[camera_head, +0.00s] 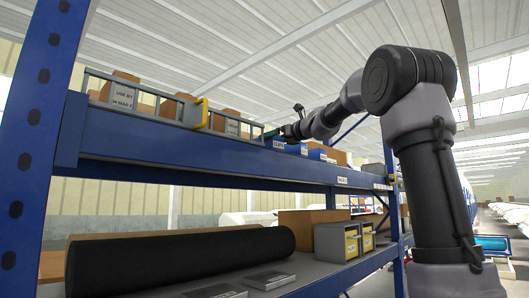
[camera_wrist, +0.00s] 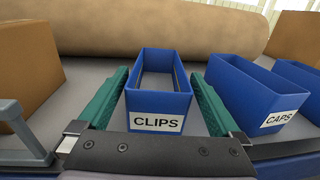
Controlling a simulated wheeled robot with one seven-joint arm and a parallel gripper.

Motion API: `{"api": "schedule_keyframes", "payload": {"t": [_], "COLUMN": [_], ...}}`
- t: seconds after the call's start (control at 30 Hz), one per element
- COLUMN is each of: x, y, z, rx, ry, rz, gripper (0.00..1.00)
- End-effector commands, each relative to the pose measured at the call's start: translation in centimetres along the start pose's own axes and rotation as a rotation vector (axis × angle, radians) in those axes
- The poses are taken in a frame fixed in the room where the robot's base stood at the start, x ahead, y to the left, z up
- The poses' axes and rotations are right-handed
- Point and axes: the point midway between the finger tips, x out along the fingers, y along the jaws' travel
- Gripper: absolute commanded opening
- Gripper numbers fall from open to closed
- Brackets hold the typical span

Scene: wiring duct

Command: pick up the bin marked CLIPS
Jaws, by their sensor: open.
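The bin marked CLIPS (camera_wrist: 158,122) is a blue open-topped bin with a white label, upright on the shelf in the middle of the wrist view. It looks empty. My gripper (camera_wrist: 160,98) is open, with one green finger on each side of this bin and a small gap at each side. In the head view my gripper (camera_head: 283,132) is small and partly hidden at the upper shelf, near a blue bin (camera_head: 290,147) whose label is too small to read.
A blue bin marked CAPS (camera_wrist: 260,95) stands close to the right finger. A cardboard box (camera_wrist: 30,62) and a grey rail (camera_wrist: 22,135) are at left. A brown roll (camera_wrist: 150,30) lies behind. In the head view, a blue upright (camera_head: 40,130) and shelf beam (camera_head: 200,152) frame the rack.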

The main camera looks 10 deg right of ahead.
Motion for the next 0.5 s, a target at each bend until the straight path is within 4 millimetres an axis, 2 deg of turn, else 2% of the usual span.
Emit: {"api": "schedule_keyframes", "payload": {"t": [0.3,0.5], "x": [4.4,4.9], "y": [0.2,0.2], "z": [0.4,0.4], "rx": [0.0,-0.002], "ry": [0.001,0.001], "rz": [0.003,0.0], "gripper": [1.0,1.0]}}
